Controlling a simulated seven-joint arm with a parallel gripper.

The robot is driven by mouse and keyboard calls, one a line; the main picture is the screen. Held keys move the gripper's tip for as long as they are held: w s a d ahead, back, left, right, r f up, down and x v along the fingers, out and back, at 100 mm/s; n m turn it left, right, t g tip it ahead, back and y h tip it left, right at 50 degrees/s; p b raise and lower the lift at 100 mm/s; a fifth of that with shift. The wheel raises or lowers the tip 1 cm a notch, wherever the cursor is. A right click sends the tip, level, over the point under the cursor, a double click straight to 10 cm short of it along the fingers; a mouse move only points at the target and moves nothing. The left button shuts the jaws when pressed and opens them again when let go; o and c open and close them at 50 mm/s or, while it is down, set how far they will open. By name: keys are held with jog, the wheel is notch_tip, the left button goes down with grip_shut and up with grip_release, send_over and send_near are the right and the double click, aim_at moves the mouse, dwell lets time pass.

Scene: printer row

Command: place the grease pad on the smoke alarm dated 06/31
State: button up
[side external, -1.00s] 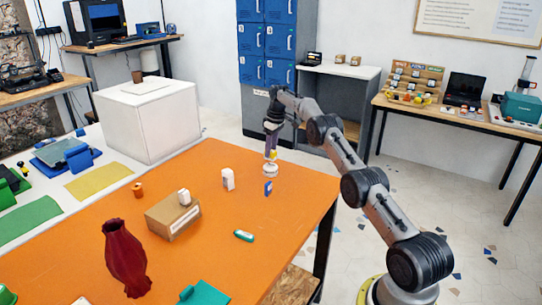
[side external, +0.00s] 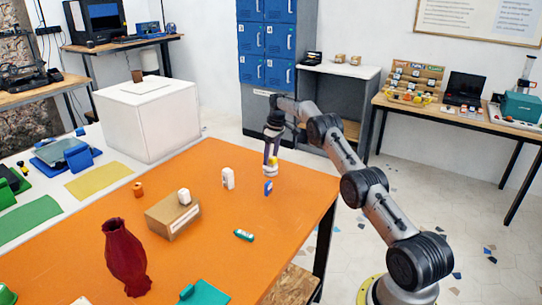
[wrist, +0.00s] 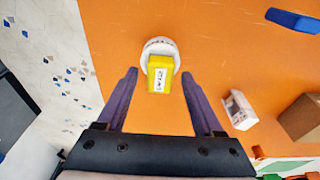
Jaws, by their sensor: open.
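A yellow block with a white printed label, which I take for the grease pad (wrist: 160,75), lies over a round white disc-like thing, which I take for the smoke alarm (wrist: 160,46). Dark print runs along the disc's rim, too small to read as a date. In the side view the yellow block (side external: 272,161) shows just below my gripper, with the white disc (side external: 270,172) under it near the table's far right edge. My gripper (wrist: 159,73) is open, its purple fingers on either side of the block with gaps between. Whether block and disc touch is unclear.
On the orange table (side external: 205,250) stand a white box (side external: 228,178), a blue item (side external: 268,188), a cardboard box (side external: 172,215) with a white item (side external: 184,197) on it, and a red vase (side external: 125,258). A green-and-white item (side external: 243,235) lies in front.

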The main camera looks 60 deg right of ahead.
aim_at(273, 158)
jog(key=r, duration=0.4)
jog(key=s+r, duration=0.1)
jog(key=r, duration=0.2)
jog(key=shift+r, duration=0.1)
jog(key=s+a+r+t, duration=0.1)
jog(key=s+a+r, duration=0.1)
jog(key=a+r, duration=0.7)
jog(key=s+a+r, duration=0.3)
jog(key=a+r, duration=0.6)
jog(key=s+a+r+t, duration=0.1)
jog(key=s+a+r, duration=0.4)
jog(key=s+a, duration=0.55)
jog(key=s+a+f, duration=0.3)
jog(key=s, duration=0.4)
jog(key=s+a+f+t, duration=0.1)
jog(key=s+a+f, duration=0.2)
jog(key=s, duration=0.5)
jog(key=s+a+f, duration=0.3)
jog(key=s, duration=0.4)
jog(key=shift+s+a+f+t, duration=0.25)
jog(key=shift+s+f+t, duration=0.05)
jog(key=shift+s+t, duration=0.1)
